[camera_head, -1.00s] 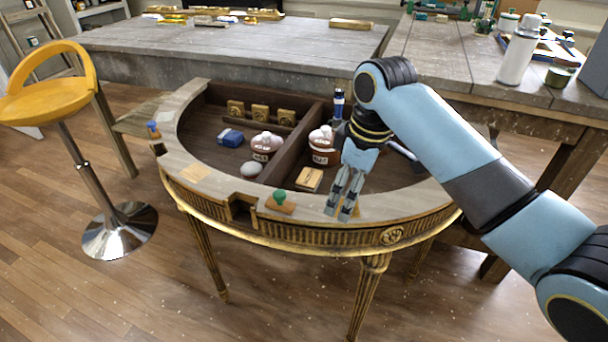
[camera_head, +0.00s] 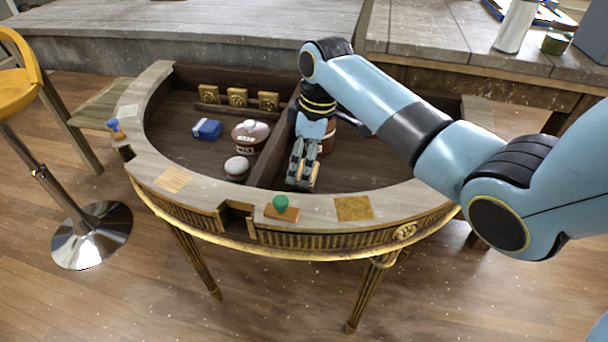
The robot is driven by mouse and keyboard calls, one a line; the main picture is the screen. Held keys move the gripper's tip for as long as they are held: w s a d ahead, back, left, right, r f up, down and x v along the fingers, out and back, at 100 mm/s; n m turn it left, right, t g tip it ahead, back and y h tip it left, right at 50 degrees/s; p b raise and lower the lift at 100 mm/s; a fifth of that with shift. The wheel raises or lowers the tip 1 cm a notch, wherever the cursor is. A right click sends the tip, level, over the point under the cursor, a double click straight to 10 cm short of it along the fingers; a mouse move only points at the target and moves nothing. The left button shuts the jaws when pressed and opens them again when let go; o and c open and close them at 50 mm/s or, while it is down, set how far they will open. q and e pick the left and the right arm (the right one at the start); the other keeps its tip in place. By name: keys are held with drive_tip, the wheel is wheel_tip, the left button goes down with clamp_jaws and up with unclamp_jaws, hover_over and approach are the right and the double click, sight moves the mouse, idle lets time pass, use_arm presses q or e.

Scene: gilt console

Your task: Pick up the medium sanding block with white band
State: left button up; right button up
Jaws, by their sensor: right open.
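A tan block (camera_head: 314,172) lies on the floor of the console's right compartment, close to the divider. My right gripper (camera_head: 298,180) is over it, pointing down, with its fingers open. The fingers hide most of this block, and I cannot tell whether they touch it or whether it bears a white band. My left gripper is not in view.
The half-round console (camera_head: 225,199) has a raised rim and a divider (camera_head: 270,160). Left of the divider are a lidded brown pot (camera_head: 250,134) and a pale round object (camera_head: 236,167). A green-knobbed block (camera_head: 281,207) sits on the front rim. A yellow stool stands left.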

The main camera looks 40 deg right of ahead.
drive_tip(key=f, duration=0.4)
drive_tip(key=shift+w+b, duration=0.2)
drive_tip(key=shift+b, duration=0.15)
drive_tip(key=c, duration=1.1)
drive_tip(key=shift+c, duration=1.3)
drive_tip(key=shift+d+r, duration=0.1)
drive_tip(key=shift+r, duration=0.5)
drive_tip(key=r, duration=0.2)
drive_tip(key=s+r+p, duration=0.1)
drive_tip(key=shift+d+r, duration=0.15)
drive_tip(key=shift+r, duration=0.2)
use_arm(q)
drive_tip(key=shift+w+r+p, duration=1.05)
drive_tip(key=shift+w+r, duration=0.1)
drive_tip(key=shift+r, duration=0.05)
use_arm(e)
drive_tip(key=s+d+r, duration=0.2)
drive_tip(key=s+r, duration=0.4)
drive_tip(key=s, duration=0.4)
drive_tip(key=shift+s+d, duration=0.15)
drive_tip(key=shift+d, duration=0.25)
